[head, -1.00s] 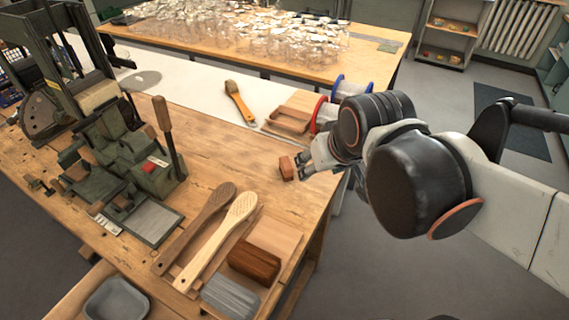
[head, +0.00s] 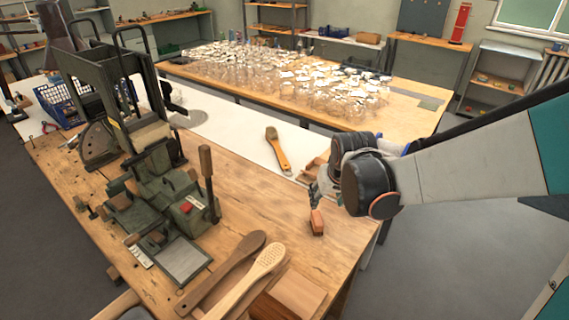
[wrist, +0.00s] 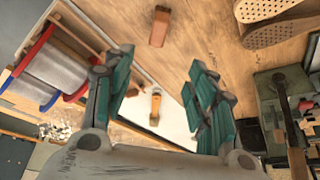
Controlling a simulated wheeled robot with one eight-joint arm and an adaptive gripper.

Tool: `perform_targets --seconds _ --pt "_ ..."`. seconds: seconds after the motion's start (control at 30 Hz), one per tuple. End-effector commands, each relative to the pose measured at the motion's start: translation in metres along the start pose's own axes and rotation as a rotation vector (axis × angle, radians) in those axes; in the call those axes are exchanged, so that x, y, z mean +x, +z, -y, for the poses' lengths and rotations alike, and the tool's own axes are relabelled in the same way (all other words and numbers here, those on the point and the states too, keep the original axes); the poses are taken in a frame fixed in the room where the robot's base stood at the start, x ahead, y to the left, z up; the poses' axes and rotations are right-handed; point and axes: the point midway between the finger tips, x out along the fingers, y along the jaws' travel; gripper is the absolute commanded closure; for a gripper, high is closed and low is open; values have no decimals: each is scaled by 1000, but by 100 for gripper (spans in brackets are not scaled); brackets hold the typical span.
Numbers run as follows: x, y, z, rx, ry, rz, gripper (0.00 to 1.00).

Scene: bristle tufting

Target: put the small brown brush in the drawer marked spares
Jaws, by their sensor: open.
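A small reddish-brown block-like piece (head: 317,222), which looks like the small brown brush, lies on the wooden bench near its right edge. In the wrist view it (wrist: 159,27) lies at the top middle, ahead of the fingertips and clear of them. My gripper (head: 320,192) is just above and behind it in the head view. In the wrist view my gripper (wrist: 160,60) has its green-padded fingers wide apart, with nothing between them. I cannot make out a drawer marked spares in either view.
A green machine (head: 165,195) with an upright lever stands on the bench's left. Long wooden brushes (head: 262,265) lie at the front. A red-and-blue-flanged spool (wrist: 55,70) shows left in the wrist view. Glassware (head: 300,80) fills the back table.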

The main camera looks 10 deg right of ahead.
Motion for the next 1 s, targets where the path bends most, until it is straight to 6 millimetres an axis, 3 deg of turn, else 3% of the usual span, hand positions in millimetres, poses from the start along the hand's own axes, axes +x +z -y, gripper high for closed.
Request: perform_targets --seconds 0.23,0.47,0.8,1.0 --pt "41 -13 1 0 0 33 48" --pt "60 -13 2 0 0 44 48" --pt "120 -9 1 0 0 44 48" --pt "140 -8 1 0 0 44 48"
